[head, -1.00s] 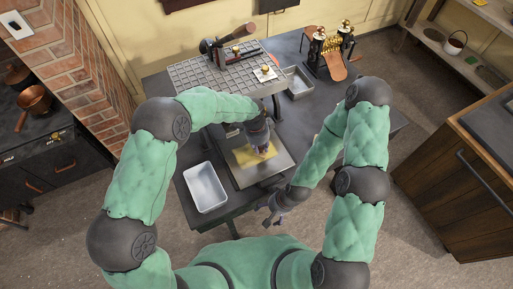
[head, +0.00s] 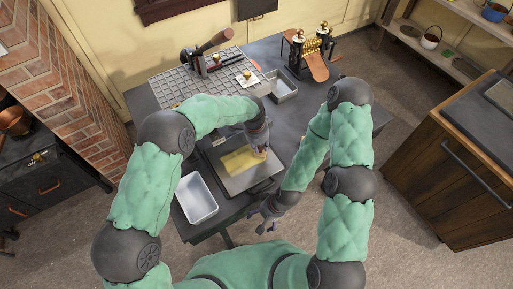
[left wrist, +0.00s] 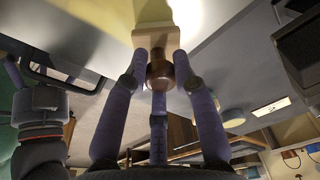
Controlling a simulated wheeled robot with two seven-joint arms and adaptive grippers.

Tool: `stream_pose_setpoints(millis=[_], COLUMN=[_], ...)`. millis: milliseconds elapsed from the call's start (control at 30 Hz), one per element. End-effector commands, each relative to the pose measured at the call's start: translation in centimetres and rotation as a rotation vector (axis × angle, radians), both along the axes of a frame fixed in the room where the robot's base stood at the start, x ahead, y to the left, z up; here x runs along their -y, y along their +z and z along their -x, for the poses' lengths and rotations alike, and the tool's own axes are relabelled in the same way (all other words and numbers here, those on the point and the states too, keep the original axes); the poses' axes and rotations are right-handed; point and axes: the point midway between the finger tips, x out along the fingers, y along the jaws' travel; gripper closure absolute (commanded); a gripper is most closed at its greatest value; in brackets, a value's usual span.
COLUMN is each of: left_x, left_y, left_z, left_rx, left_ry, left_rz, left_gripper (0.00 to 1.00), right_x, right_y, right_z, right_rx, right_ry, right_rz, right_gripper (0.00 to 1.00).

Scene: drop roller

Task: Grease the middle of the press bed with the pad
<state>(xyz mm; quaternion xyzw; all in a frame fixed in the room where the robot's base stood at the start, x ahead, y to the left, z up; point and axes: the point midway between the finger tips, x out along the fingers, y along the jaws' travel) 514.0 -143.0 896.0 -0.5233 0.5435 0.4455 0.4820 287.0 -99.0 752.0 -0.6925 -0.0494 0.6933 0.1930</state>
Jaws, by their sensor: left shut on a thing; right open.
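The press bed (head: 222,178) is a flat grey plate on the table, with a yellow patch (head: 238,161) over its middle. My left gripper (head: 262,149) is at the right edge of the patch, shut on the round brown knob of the pad (left wrist: 160,36). The pad is a pale block at the fingertips in the left wrist view, with yellow beyond it. In the head view the gripper mostly hides it. I cannot tell whether the pad touches the bed. My right gripper (head: 265,222) is open and empty in front of the table's near edge.
A white tray (head: 188,199) stands left of the bed. Behind are a gridded rack (head: 180,88) with tools, a small metal tray (head: 285,92) and a black-and-gold roller device (head: 316,48). A wooden cabinet (head: 440,165) stands at the right.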

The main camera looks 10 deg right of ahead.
Motion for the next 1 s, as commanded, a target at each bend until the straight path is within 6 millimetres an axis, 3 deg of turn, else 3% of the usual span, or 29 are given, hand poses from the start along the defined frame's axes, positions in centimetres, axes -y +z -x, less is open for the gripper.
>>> stream_pose_setpoints(millis=[300,700,1000], left_x=[1.6,0.9,-0.6], left_y=[0.0,-0.2,-0.3], left_z=[-0.6,-2.4,-1.9], left_rx=[0.0,0.0,-0.003], left_ry=[0.001,0.001,0.003], left_rz=[0.0,0.0,-0.001], left_gripper=[0.99,0.99,0.99], right_x=[0.0,0.0,0.0], right_y=[-0.3,-0.7,-0.4], right_z=[0.0,0.0,0.0], right_rx=[0.0,0.0,0.0], right_ry=[0.0,0.0,0.0], right_rz=[0.0,0.0,0.0], right_gripper=[0.11,0.11,0.11])
